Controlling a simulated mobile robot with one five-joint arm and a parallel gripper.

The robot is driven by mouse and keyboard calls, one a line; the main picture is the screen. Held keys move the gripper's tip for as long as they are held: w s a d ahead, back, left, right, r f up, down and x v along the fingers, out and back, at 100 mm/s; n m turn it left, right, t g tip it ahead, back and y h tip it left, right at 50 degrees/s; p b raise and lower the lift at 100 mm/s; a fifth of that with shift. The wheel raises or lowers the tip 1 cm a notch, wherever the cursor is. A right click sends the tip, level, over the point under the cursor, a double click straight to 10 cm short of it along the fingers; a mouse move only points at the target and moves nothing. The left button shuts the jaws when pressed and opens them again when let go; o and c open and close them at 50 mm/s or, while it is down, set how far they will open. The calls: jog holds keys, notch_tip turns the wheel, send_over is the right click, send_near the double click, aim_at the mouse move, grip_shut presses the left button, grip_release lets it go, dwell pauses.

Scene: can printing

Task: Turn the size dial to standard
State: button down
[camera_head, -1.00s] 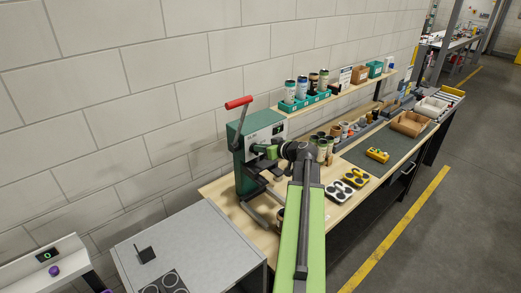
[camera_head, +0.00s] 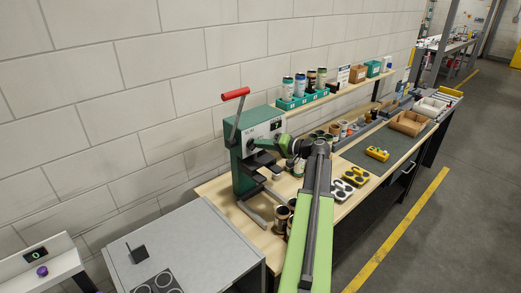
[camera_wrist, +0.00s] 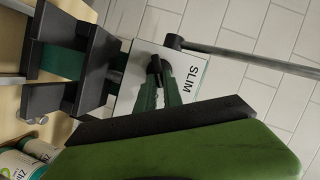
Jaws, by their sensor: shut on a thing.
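The green can-printing press (camera_head: 241,150) stands at the near end of the wooden bench, its red-handled lever raised. Its pale front panel (camera_wrist: 133,92) shows in the wrist view, with the word SLIM printed beside my fingertips. My gripper (camera_head: 279,141) is at the front of this panel. In the wrist view, my gripper (camera_wrist: 157,68) has its narrow fingers shut on a small dark piece at the panel, which appears to be the size dial. The fingers hide most of it, so its pointer setting cannot be read. The STANDARD mark is not visible.
Dark cans (camera_head: 282,218) stand on the bench by my arm. More cans stand in a teal tray (camera_head: 291,103) on the shelf. A grey table (camera_head: 185,246) is at the near left. Black press parts (camera_wrist: 95,75) sit left of my fingers.

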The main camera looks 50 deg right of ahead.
jog(key=shift+d+f+m+t+y+b, duration=0.1)
jog(key=shift+f+m+t+y+b, duration=0.2)
jog(key=shift+m+b, duration=0.55)
jog(key=shift+f+m+t+y+b, duration=0.15)
jog(key=shift+m+t+b, duration=0.15)
jog(key=shift+m+b, duration=0.5)
jog(key=shift+d+f+m+t+y+b, duration=0.1)
jog(key=shift+f+m+t+y+b, duration=0.2)
jog(key=shift+m+b, duration=0.5)
jog(key=shift+r+m, duration=0.1)
jog(key=shift+m, duration=0.15)
jog(key=c, duration=1.5)
grip_release()
jog(key=shift+s, duration=0.1)
jog(key=v, duration=1.7)
jog(key=shift+s, duration=0.15)
